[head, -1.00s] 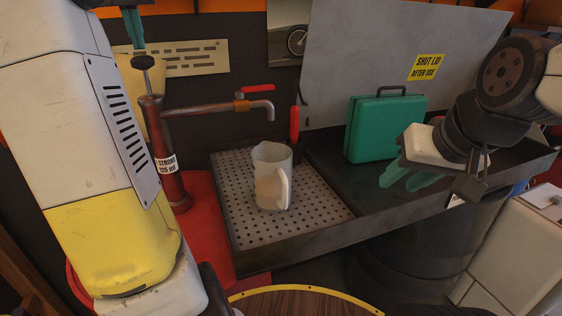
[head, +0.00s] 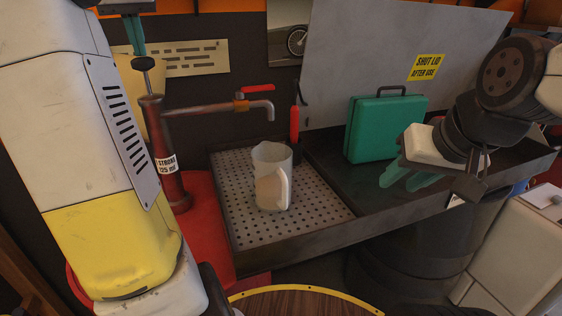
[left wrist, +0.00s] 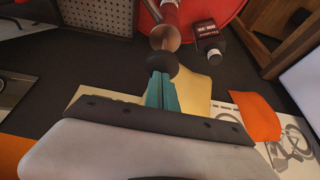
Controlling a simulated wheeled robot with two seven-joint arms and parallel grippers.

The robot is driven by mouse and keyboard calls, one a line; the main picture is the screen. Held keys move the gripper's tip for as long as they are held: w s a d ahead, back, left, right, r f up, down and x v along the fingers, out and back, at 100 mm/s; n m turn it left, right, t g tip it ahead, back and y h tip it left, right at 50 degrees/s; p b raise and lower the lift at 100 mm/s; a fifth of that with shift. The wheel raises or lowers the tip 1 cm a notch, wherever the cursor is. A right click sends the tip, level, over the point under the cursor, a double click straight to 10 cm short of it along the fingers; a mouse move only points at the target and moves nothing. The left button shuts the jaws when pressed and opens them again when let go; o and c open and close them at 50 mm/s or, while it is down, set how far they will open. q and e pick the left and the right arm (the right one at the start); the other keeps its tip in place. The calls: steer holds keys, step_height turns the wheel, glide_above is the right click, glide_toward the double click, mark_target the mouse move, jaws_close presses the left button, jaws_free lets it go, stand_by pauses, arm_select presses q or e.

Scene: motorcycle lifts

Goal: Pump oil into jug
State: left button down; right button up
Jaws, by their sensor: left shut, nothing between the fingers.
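The translucent jug (head: 266,158) stands upright on the perforated drip tray (head: 237,228). Its pale handle faces the front, and its contents cannot be told clearly. The dark red oil pump (head: 172,150) stands left of the tray. Its spout (head: 262,104) ends above the jug, and no stream shows. My left gripper (head: 140,52) is shut and empty, tips down at the black pump knob (head: 143,63). In the left wrist view the fingers (left wrist: 161,80) meet the knob (left wrist: 161,66); firm contact cannot be told. My right gripper (head: 397,184) is open and empty over the bench.
A green case (head: 385,128) stands on the dark bench right of the tray, before a raised grey lid (head: 390,50). A red-handled lever (head: 294,124) rises behind the jug. A dark drum (head: 420,248) stands below the bench.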

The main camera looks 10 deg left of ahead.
mark_target(142, 59)
arm_select(q)
steer(key=shift+f, duration=2.65)
steer(key=shift+r, duration=3.4)
step_height(142, 59, up, 6)
